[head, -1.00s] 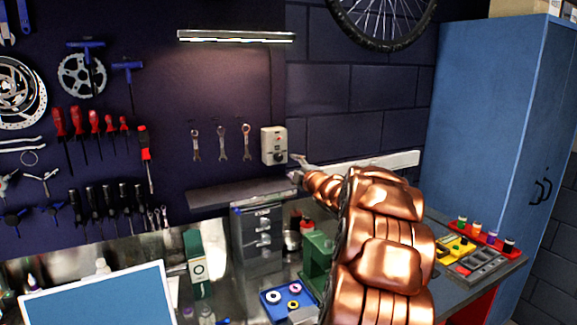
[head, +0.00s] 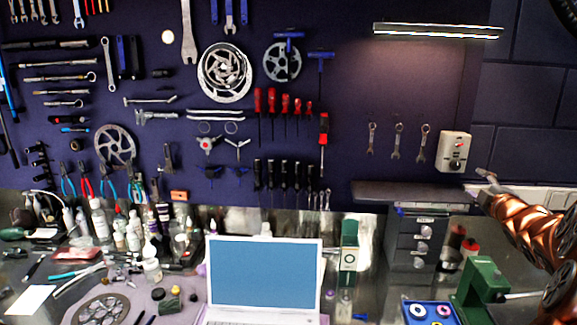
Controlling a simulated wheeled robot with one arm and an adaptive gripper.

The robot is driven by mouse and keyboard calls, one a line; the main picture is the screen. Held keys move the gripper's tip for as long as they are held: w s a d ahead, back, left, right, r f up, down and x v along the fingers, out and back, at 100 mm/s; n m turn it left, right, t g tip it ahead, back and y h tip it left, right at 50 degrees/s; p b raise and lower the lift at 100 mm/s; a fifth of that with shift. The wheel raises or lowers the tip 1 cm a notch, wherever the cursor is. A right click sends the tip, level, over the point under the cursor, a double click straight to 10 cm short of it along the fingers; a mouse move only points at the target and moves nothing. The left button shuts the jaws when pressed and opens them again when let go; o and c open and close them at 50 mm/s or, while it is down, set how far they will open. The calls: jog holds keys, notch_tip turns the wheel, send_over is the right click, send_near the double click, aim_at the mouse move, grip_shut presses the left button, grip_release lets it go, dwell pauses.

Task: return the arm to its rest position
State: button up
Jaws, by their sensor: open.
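My copper-coloured arm comes in from the right edge of the head view. My gripper (head: 486,182) is at its far end, in front of the wall just below the white control box. Its fingers are small in the picture and look apart, with nothing seen between them. The gripper is near the right end of the dark shelf (head: 400,192), and I cannot tell whether it touches it. The rest of the arm is cut off by the right edge.
A laptop (head: 264,275) stands open on the bench. A green box (head: 348,258), grey drawer unit (head: 418,240), green vise-like tool (head: 482,290) and blue tray (head: 432,313) are to its right. Bottles (head: 132,232) and loose tools crowd the left. Tools hang on the dark pegboard (head: 345,90).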

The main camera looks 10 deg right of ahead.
jog(key=s+a+f+m+g+y, duration=0.1)
jog(key=s+a+f+m+g, duration=0.25)
jog(key=a, duration=0.55)
jog(key=s+a+f+m+g, duration=0.25)
jog(key=a+f, duration=0.25)
jog(key=a, duration=0.3)
jog(key=s+a+f+m+g+y, duration=0.15)
jog(key=a+f+g, duration=0.25)
jog(key=a, duration=0.5)
jog(key=s+a+f+m+g+y, duration=0.1)
jog(key=s+a+f+g, duration=0.1)
jog(key=s+a, duration=0.5)
jog(key=s+a+f+m+g+y, duration=0.1)
jog(key=s+a+g, duration=0.3)
jog(key=s, duration=0.9)
jog(key=s+a+f+m+g+y, duration=0.1)
jog(key=s+a+f, duration=0.3)
jog(key=s+a, duration=0.6)
jog(key=shift+a+m+g, duration=0.45)
jog(key=shift+a+g, duration=0.15)
jog(key=shift+g, duration=0.3)
